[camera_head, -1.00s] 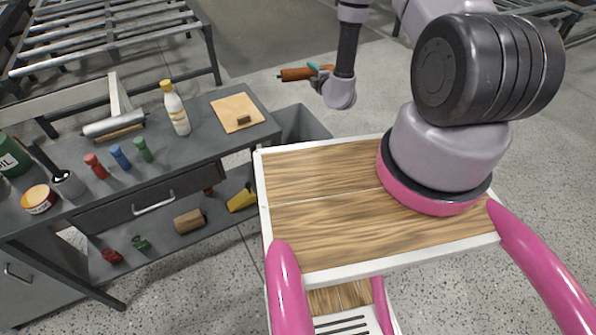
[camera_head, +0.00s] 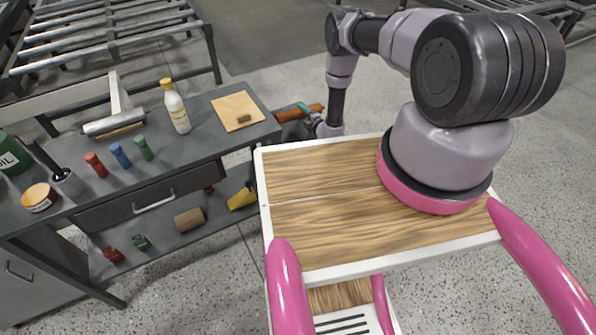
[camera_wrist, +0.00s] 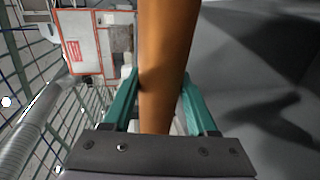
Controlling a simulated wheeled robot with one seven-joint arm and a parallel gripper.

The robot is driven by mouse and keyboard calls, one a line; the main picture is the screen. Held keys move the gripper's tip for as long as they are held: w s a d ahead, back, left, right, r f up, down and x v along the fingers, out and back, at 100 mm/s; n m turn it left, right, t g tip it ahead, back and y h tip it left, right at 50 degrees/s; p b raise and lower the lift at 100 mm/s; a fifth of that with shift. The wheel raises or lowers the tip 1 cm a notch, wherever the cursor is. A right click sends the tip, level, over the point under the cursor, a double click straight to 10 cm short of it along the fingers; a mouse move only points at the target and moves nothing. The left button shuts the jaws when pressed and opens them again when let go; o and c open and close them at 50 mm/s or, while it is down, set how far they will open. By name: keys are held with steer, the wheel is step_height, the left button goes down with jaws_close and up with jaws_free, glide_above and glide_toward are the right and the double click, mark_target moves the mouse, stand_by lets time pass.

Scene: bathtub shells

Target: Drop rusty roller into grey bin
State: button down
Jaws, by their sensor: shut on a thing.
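The rusty roller, an orange-brown cylinder (camera_head: 290,115), is held in my gripper (camera_head: 306,110) just past the right end of the workbench. In the wrist view the roller (camera_wrist: 167,50) runs upright between the teal fingers of my gripper (camera_wrist: 160,98), which are shut on it. The grey bin (camera_head: 292,133) sits on the floor between the bench and my wooden top, partly hidden by my arm and the roller. In the head view the roller appears over the bin; its height above it is hard to judge. Large grey walls with a shadow, likely the bin (camera_wrist: 255,50), fill the right of the wrist view.
The grey workbench (camera_head: 205,150) holds a white bottle (camera_head: 175,108), a wooden board (camera_head: 238,111), small coloured cylinders (camera_head: 120,156) and a silver roller (camera_head: 113,123). A lower shelf carries a brown block (camera_head: 189,220) and a yellow item (camera_head: 241,199). Metal racks (camera_head: 115,40) stand behind.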

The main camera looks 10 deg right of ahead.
steer(key=shift+f, duration=0.4)
steer(key=shift+c, duration=0.6)
jaws_free()
steer(key=shift+s, duration=0.1)
steer(key=v, duration=1)
steer(key=shift+s, duration=0.25)
steer(key=shift+d, duration=0.1)
